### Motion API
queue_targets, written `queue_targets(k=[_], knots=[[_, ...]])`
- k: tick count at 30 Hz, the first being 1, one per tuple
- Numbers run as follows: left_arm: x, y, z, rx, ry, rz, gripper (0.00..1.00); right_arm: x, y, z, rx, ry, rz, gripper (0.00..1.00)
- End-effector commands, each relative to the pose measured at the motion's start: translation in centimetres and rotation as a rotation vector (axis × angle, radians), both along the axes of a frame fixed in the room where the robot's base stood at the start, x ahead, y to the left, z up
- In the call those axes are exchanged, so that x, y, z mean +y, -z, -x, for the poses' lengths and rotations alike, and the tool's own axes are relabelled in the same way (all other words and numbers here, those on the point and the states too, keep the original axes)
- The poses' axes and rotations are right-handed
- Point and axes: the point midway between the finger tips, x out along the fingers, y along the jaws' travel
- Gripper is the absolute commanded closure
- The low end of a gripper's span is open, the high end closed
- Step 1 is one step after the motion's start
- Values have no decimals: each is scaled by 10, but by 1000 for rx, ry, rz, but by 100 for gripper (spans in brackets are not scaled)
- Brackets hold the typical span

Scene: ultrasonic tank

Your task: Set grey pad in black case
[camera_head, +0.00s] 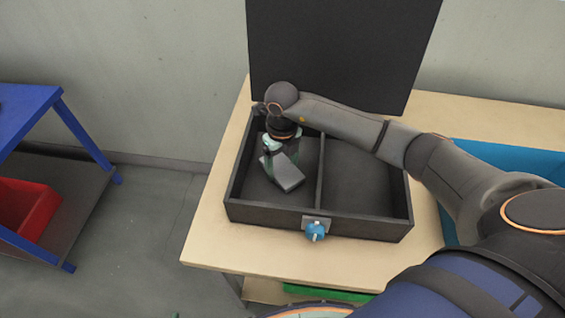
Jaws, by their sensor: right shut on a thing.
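The black case (265,214) lies open on the wooden table, its lid (345,50) standing up at the back. A divider splits it into a left and a right compartment. My right gripper (276,160) reaches down into the left compartment and is shut on the grey pad (286,176). The pad is tilted, and its near end shows below the fingers. I cannot tell whether it touches the case floor. The right compartment looks empty. A blue knob and latch (315,230) sit on the case's front. My left gripper is not in view.
The wooden table (208,236) has bare room left and in front of the case. A blue bin (510,160) stands at its right, partly behind my right arm. A blue-framed rack with a red bin (28,212) stands on the left.

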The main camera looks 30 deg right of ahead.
Motion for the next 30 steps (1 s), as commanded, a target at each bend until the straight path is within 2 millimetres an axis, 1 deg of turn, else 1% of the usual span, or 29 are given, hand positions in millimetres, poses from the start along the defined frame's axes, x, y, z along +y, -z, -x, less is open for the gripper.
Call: queue_targets(k=[8,11,12,17,25,27,29,30], knots=[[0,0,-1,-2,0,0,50,0,3,0,-1,0,0,71],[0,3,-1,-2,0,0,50,0,6,0,-1,0,0,71],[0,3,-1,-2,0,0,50,0,6,0,-2,0,0,18],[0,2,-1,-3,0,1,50,0,5,0,-1,1,0,0],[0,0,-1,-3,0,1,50,0,3,0,-1,1,0,0],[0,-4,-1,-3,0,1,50,0,-1,0,-1,1,0,0],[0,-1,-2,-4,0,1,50,0,-7,-1,-4,0,-1,0],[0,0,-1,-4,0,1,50,-1,-13,-1,-6,0,0,0]])
